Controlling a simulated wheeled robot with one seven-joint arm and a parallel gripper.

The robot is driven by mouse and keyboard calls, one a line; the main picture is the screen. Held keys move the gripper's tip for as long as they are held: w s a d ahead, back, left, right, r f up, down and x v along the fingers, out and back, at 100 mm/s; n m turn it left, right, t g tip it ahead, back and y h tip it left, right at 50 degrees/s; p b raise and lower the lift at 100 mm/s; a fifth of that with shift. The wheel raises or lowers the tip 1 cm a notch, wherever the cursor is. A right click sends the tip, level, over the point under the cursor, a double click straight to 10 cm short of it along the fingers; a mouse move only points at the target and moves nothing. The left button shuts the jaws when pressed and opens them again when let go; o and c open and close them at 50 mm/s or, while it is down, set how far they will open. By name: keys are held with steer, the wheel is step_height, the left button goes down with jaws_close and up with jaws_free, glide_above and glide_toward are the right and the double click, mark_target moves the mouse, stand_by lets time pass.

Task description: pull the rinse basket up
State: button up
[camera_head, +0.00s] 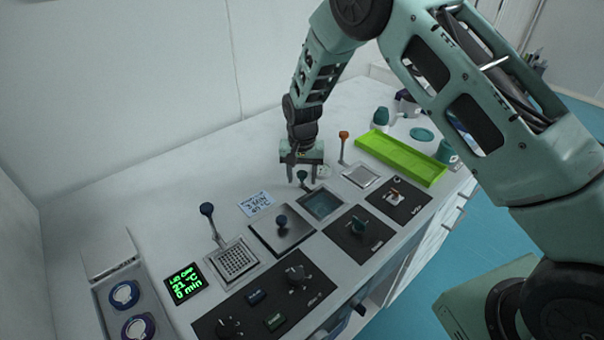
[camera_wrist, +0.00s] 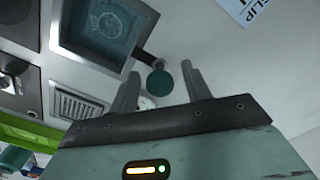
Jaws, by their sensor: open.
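The middle tank (camera_head: 321,203), a square well of dark water, has a basket lying low in it; it also shows at the upper left in the wrist view (camera_wrist: 108,24). A short arm from its edge ends in a round dark teal knob (camera_head: 302,174), seen between my fingers in the wrist view (camera_wrist: 160,82). I take this as the rinse basket's handle; no label on it is readable. My gripper (camera_head: 302,181) points down with its fingers on either side of the knob. It is open, and gaps show between knob and fingers (camera_wrist: 160,70).
A blue-knobbed lever (camera_head: 207,210) stands by the left grille (camera_head: 237,261). An orange-knobbed lever (camera_head: 343,136) stands by the right grille (camera_head: 360,176). A lidded tank (camera_head: 283,234) adjoins the middle tank. A green tray (camera_head: 402,157) lies farther right.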

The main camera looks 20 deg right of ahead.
jaws_close()
step_height(320, 180, up, 6)
steer(key=p, duration=0.2)
steer(key=shift+r+p, duration=0.25)
steer(key=shift+p, duration=0.05)
steer(key=shift+w, duration=0.1)
jaws_free()
steer(key=shift+r, duration=0.15)
step_height(320, 180, up, 17)
steer(key=b, duration=0.3)
